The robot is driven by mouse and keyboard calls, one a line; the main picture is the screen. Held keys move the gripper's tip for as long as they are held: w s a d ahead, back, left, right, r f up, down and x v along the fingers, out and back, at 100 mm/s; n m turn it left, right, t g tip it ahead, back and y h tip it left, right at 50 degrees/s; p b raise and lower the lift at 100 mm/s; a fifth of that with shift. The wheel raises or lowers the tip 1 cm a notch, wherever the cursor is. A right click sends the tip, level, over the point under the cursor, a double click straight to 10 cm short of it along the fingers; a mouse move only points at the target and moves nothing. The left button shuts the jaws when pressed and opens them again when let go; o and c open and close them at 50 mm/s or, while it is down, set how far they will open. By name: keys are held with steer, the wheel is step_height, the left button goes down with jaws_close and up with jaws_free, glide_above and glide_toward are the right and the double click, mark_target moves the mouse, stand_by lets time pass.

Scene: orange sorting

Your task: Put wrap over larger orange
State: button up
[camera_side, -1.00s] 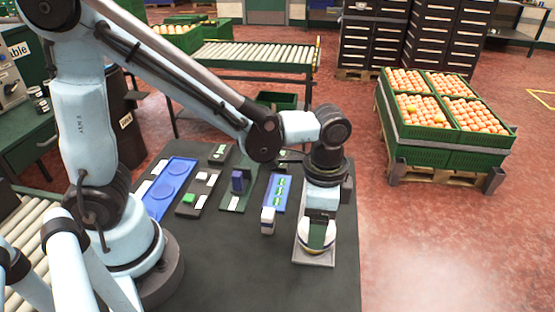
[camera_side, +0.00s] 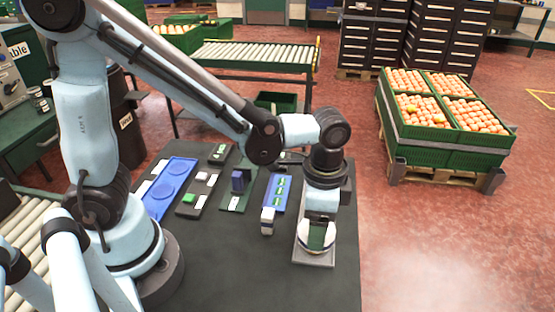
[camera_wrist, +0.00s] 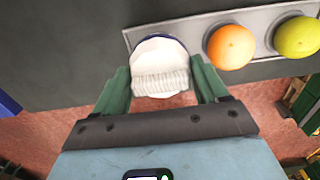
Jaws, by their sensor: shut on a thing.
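A white wrap (camera_wrist: 162,68) with a ribbed lower band sits between the green fingers of my gripper (camera_wrist: 164,88) in the wrist view. The fingers press on its left and right sides. A dark blue rim shows behind its top edge, at the left end of a grey tray (camera_wrist: 186,22). An orange fruit (camera_wrist: 231,47) lies on the tray just right of the wrap, and a yellow-green fruit (camera_wrist: 298,37) lies farther right. In the side view my gripper (camera_side: 317,236) points down over the grey tray (camera_side: 313,262). Whether a fruit is under the wrap is hidden.
Left of the tray on the dark table (camera_side: 225,270) are a blue strip with green marks (camera_side: 278,192), a white and blue block (camera_side: 268,221) and a dark blue upright block (camera_side: 238,180). The table's right edge is close beside the tray. Crates of oranges (camera_side: 437,105) stand beyond it.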

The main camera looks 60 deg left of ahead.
steer(key=shift+f, duration=0.4)
steer(key=o, duration=1)
steer(key=shift+o, duration=0.2)
steer(key=shift+r, duration=0.1)
steer(key=shift+r, duration=3.9)
